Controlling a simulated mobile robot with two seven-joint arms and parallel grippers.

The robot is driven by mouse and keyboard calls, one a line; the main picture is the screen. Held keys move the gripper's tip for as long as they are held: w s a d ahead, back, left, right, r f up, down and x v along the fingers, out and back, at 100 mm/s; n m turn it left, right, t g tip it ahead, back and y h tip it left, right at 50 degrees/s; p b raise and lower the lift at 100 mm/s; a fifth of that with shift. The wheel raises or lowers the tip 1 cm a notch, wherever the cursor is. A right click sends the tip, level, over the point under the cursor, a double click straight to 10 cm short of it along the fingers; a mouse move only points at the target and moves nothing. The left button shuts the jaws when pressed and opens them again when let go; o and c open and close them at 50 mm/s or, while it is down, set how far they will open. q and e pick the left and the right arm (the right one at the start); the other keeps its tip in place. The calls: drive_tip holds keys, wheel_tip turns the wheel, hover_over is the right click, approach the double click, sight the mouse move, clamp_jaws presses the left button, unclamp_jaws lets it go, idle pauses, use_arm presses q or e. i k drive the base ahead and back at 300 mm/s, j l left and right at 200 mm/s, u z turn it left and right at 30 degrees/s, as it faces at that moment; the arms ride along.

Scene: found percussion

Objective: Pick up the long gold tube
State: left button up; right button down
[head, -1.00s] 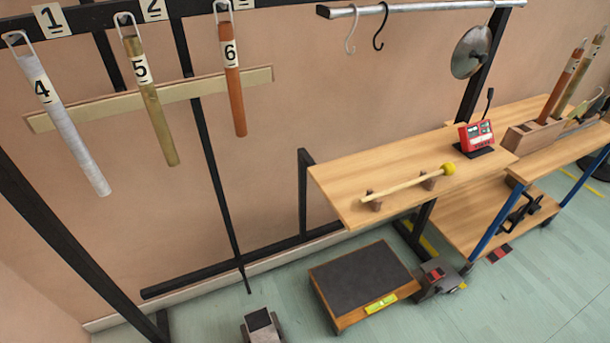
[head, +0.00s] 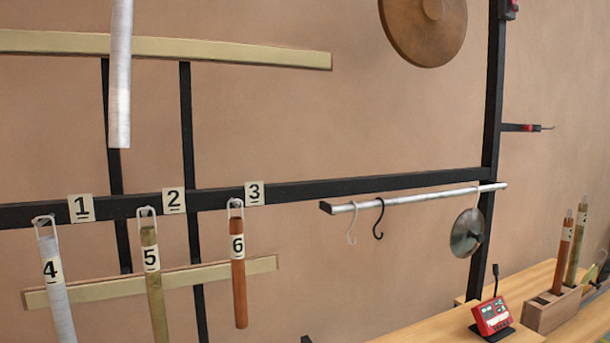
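Two gold tubes show in the head view. One gold tube (head: 155,292), labelled 5, hangs from a hook at lower left, and its lower end is cut off by the frame edge. Another gold tube (head: 574,262) stands upright beside an orange tube (head: 563,262) in a wooden block (head: 548,312) at the right, with a label near its top. Its lower end is hidden in the block. I cannot tell which is longer. Neither of my grippers is in view.
A silver tube (head: 56,295) labelled 4 and an orange-red tube (head: 238,290) labelled 6 hang beside tube 5. Another silver tube (head: 119,80) hangs above. A bronze gong (head: 425,30), hooks on a rail (head: 420,200), and a red device (head: 492,316) on the bench (head: 420,330) are further right.

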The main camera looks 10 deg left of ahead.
sight(581, 221)
drive_tip(key=z, duration=1.25)
drive_tip(key=i+l+u, duration=0.1)
drive_tip(key=i+l, duration=0.25)
drive_tip(key=i, duration=0.25)
drive_tip(key=i+l+u, duration=0.15)
drive_tip(key=i+l, duration=0.25)
drive_tip(key=i, duration=0.15)
drive_tip(key=i+l+u, duration=0.1)
drive_tip(key=i+l, duration=0.35)
drive_tip(key=i, duration=0.15)
